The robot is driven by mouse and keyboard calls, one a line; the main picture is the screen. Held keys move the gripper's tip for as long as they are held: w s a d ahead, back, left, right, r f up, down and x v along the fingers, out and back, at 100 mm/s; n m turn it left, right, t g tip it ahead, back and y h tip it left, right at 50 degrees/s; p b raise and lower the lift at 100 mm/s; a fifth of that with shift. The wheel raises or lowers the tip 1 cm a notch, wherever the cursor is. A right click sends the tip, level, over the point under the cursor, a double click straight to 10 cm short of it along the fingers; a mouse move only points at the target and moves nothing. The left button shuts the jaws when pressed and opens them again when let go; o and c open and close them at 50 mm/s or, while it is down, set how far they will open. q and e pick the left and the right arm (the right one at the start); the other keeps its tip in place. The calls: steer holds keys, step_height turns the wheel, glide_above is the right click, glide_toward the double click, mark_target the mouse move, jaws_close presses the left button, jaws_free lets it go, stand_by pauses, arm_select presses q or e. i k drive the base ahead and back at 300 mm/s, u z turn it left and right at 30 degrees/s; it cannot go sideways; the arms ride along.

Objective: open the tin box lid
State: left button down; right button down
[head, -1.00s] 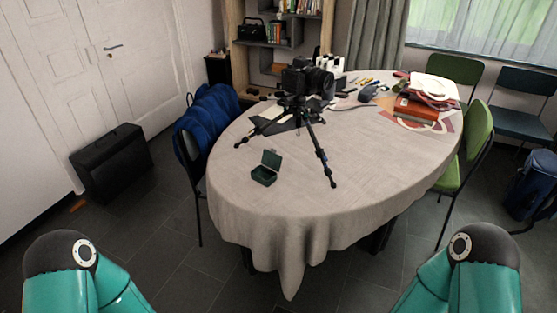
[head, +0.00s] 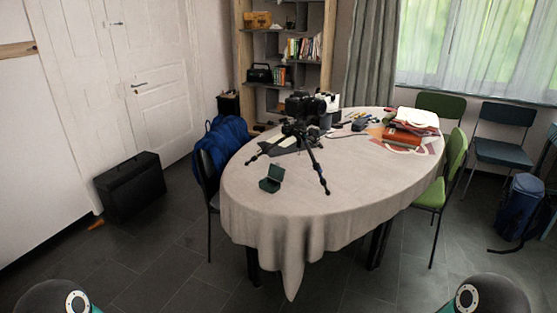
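A small dark green tin box (head: 270,185) stands on the near left part of the oval table (head: 330,195). Its lid (head: 276,172) looks raised at the back, tilted upward, with the dark inside showing. Only the teal arm links with dark caps show at the bottom left and bottom right corners. Both of my grippers are outside the picture, and nothing of mine is near the tin box.
A camera on a tripod (head: 304,135) stands behind the box, one leg to its right. A red book (head: 402,136) and bags lie at the table's far right. A chair with a blue jacket (head: 222,145) is at the left, a green chair (head: 447,175) at the right. The floor in front is clear.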

mark_target(276, 172)
steer(key=u, duration=0.2)
steer(key=i, duration=0.95)
steer(key=z, duration=0.45)
steer(key=i, duration=0.85)
steer(key=z, duration=0.75)
steer(key=k, duration=0.75)
steer(key=z, duration=0.15)
steer(key=i, duration=0.8)
steer(key=u, duration=0.1)
